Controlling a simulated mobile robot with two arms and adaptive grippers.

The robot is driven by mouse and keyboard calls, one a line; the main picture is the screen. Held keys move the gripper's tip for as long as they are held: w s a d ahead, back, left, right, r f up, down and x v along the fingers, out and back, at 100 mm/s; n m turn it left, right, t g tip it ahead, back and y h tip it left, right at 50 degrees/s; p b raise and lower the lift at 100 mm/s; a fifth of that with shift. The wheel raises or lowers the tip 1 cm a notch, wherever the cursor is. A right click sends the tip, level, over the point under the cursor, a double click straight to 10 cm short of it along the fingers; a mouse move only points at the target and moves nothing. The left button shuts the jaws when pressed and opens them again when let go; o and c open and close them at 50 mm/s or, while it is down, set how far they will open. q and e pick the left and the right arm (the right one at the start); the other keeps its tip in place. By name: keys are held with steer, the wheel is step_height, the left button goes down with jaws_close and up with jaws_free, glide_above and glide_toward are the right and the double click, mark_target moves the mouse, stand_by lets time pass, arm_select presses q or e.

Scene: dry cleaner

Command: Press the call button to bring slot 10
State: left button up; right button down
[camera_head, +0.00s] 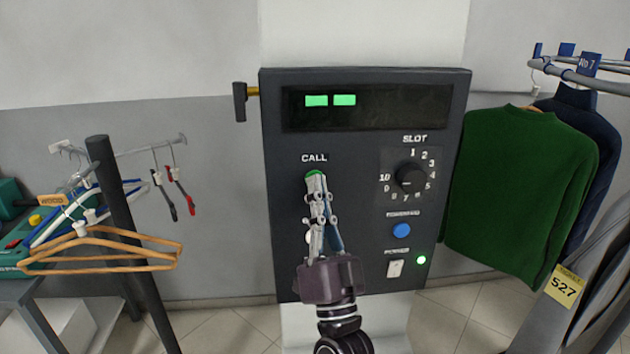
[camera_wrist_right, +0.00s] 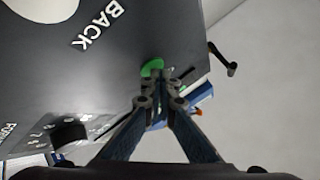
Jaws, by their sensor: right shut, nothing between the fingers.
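The dark control panel (camera_head: 355,135) stands straight ahead. Its green call button (camera_head: 313,173) sits under the CALL label, and it also shows in the right wrist view (camera_wrist_right: 151,66). My right gripper (camera_head: 316,184) is shut and empty, its fingertips at the button and covering its lower part. I cannot tell whether they press it in. The black slot dial (camera_head: 411,177) is right of the button, ringed by numbers; its exact setting is too small to read. The display (camera_head: 378,108) shows two lit green blocks at its left. My left gripper is out of view.
A blue button (camera_head: 401,230) and a white power switch (camera_head: 394,268) with a lit green lamp (camera_head: 421,260) lie below the dial. A lever (camera_head: 240,102) juts from the panel's left side. Wooden hangers (camera_head: 100,262) are at left; a green sweater (camera_head: 515,185) hangs at right.

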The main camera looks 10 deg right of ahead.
steer(key=shift+s, duration=0.1)
steer(key=shift+s+p, duration=0.3)
steer(key=shift+s, duration=0.45)
steer(key=s+p, duration=0.1)
steer(key=s, duration=0.4)
stand_by(0.3)
stand_by(0.3)
